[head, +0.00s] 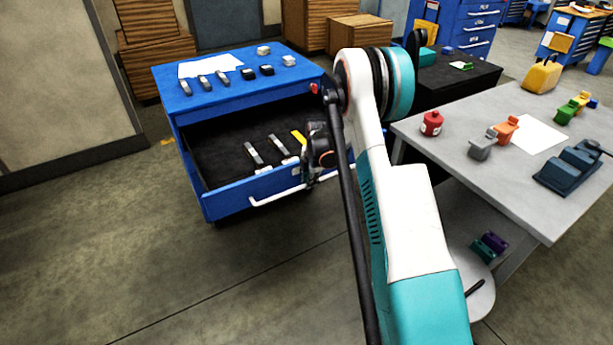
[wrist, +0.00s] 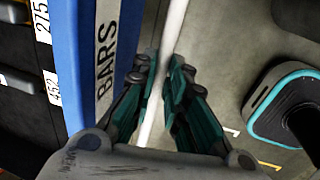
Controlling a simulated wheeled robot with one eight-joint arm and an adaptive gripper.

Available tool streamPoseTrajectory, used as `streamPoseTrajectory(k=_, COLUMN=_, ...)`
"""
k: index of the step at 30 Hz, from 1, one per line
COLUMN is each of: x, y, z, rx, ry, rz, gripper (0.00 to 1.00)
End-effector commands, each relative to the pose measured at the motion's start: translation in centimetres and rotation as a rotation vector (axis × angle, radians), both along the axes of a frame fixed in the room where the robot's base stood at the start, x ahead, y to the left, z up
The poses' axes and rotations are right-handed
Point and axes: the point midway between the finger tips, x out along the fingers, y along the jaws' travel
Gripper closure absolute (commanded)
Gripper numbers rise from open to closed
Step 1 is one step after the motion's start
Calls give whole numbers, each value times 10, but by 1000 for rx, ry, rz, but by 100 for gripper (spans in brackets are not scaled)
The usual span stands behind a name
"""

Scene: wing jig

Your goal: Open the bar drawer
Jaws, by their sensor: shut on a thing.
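The bar drawer (head: 225,207) of the blue cabinet (head: 177,109) stands pulled out in the head view, with several bars lying on its dark liner. Its white handle (head: 275,194) runs along the front. In the wrist view the blue drawer front (wrist: 75,60) carries a "BARS" label (wrist: 107,50), and the white handle (wrist: 172,30) passes between the fingers. My gripper (wrist: 160,88) is shut on the handle. In the head view my gripper (head: 316,160) is at the right part of the drawer front, partly hidden by my arm.
Several small blocks and a white sheet (head: 210,66) lie on the cabinet top.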

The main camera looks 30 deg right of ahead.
Motion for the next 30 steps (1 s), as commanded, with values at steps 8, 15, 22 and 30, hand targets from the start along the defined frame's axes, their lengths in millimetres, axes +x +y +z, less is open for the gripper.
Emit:
streamPoseTrajectory(k=8, x=-9, y=0, z=0, rx=0, ry=0, rz=0, gripper=100)
streamPoseTrajectory(k=15, x=-9, y=0, z=0, rx=0, ry=0, rz=0, gripper=100)
streamPoseTrajectory(k=22, x=-8, y=0, z=0, rx=0, ry=0, rz=0, gripper=67)
streamPoseTrajectory(k=30, x=-9, y=0, z=1, rx=0, ry=0, rz=0, gripper=67)
